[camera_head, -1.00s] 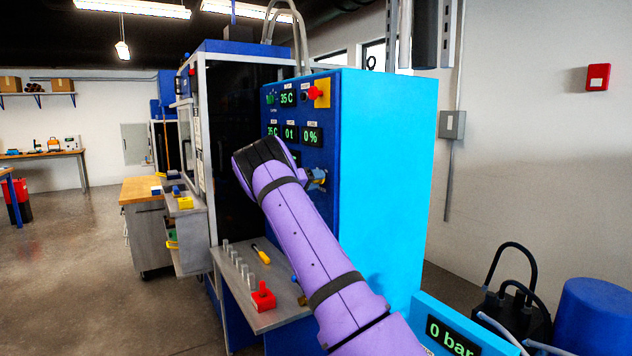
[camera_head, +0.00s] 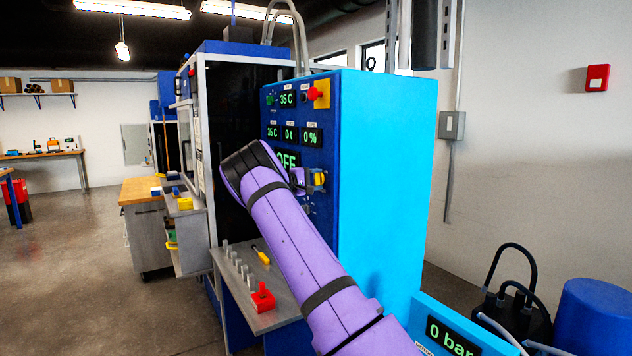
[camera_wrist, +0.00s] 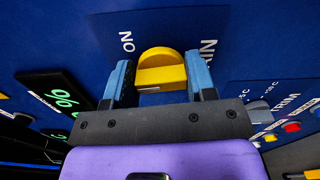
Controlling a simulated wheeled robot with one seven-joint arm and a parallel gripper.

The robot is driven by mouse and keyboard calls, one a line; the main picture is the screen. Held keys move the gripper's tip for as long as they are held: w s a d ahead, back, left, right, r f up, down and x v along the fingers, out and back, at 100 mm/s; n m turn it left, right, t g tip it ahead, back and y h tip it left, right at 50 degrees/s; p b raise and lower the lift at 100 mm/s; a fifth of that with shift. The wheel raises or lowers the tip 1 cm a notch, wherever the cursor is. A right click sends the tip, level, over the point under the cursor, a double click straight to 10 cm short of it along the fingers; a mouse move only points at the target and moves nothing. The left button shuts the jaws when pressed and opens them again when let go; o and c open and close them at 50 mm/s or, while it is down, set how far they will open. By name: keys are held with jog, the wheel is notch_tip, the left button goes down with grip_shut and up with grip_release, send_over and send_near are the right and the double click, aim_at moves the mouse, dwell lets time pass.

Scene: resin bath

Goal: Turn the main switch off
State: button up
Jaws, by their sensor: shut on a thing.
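The main switch is a yellow knob (camera_wrist: 161,70) on the blue panel in the wrist view, with "ON" printed to its left and a partly hidden label ending in "IN" to its right. My gripper (camera_wrist: 158,80) has one blue finger on each side of the knob and is shut on it. In the head view the yellow knob (camera_head: 320,179) shows at the right part of the panel, beside my gripper (camera_head: 311,182).
The blue panel (camera_head: 328,130) also carries other displays and a red button (camera_head: 313,94) on a yellow plate. Below, a grey shelf (camera_head: 272,320) holds several pegs, a yellow tool and a red block (camera_head: 263,298). A pressure display (camera_head: 450,338) stands at the lower right.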

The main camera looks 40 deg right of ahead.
jog(key=n, duration=0.3)
jog(key=shift+w+n, duration=0.1)
jog(key=shift+n, duration=0.3)
jog(key=shift+r+n, duration=0.1)
jog(key=shift+n, duration=1.8)
jog(key=o, duration=0.9)
jog(key=shift+o, duration=0.2)
jog(key=v, duration=1)
jog(key=shift+a, duration=0.4)
